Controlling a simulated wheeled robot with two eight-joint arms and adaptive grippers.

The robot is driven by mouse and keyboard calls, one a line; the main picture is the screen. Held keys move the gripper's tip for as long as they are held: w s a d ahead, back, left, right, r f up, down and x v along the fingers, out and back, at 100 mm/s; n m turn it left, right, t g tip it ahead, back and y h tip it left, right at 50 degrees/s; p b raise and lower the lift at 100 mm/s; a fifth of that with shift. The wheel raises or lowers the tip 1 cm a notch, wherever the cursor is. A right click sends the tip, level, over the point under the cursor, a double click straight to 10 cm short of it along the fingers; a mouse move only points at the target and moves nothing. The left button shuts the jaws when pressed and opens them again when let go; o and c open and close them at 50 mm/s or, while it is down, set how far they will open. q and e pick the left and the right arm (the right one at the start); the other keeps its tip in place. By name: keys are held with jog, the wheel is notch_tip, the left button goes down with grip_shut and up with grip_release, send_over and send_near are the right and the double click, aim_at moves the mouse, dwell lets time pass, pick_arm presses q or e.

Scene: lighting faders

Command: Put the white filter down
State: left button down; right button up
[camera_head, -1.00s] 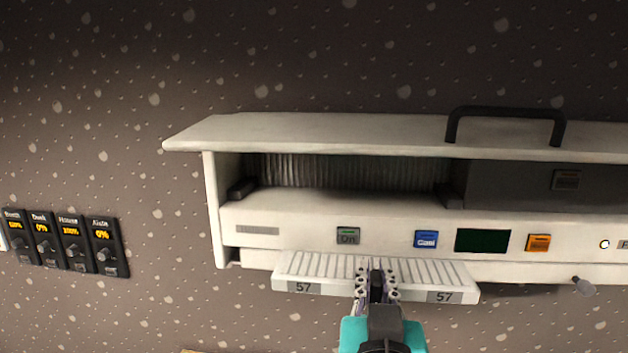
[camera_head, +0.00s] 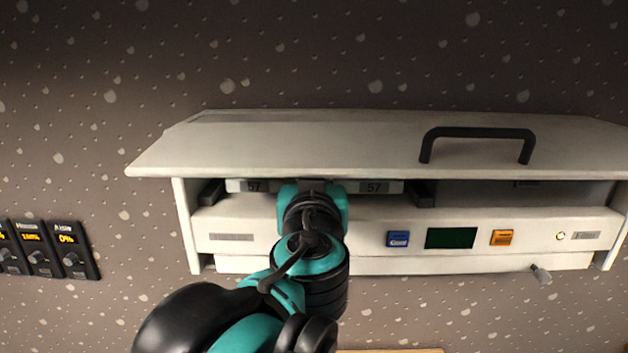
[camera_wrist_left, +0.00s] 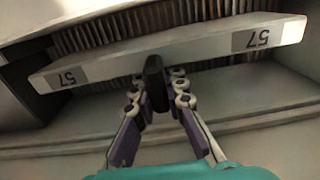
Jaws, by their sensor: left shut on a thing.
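The white filter (camera_head: 377,187) is a long white bar with a "57" label near each end and a black tab at its middle. In the head view it is at the machine's upper opening, under the raised lid (camera_head: 300,150). My left gripper (camera_head: 313,188) is mostly hidden behind its own arm there. In the wrist view the left gripper (camera_wrist_left: 157,88) is shut on the tab of the filter (camera_wrist_left: 200,48), which looks tilted in the picture. I cannot tell whether the filter rests on anything. My right gripper is not in view.
Dark blocks (camera_head: 421,193) flank the opening. The front panel (camera_head: 360,240) carries a blue button (camera_head: 398,239), a dark green display (camera_head: 450,238) and an orange button (camera_head: 501,237). A black handle (camera_head: 478,133) stands on the lid. Fader modules (camera_head: 66,250) are at the left.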

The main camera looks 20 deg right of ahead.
pick_arm(q)
jog(key=x, duration=0.2)
jog(key=shift+w+d, duration=0.15)
jog(key=shift+w, duration=0.25)
jog(key=shift+w+d+f, duration=0.1)
jog(key=shift+w, duration=0.15)
notch_tip(320, 180, down, 3)
jog(key=shift+s+f+p, duration=0.15)
jog(key=shift+p, duration=0.15)
jog(key=shift+f, duration=0.1)
jog(key=c, duration=1.6)
grip_release()
jog(key=shift+o, duration=0.2)
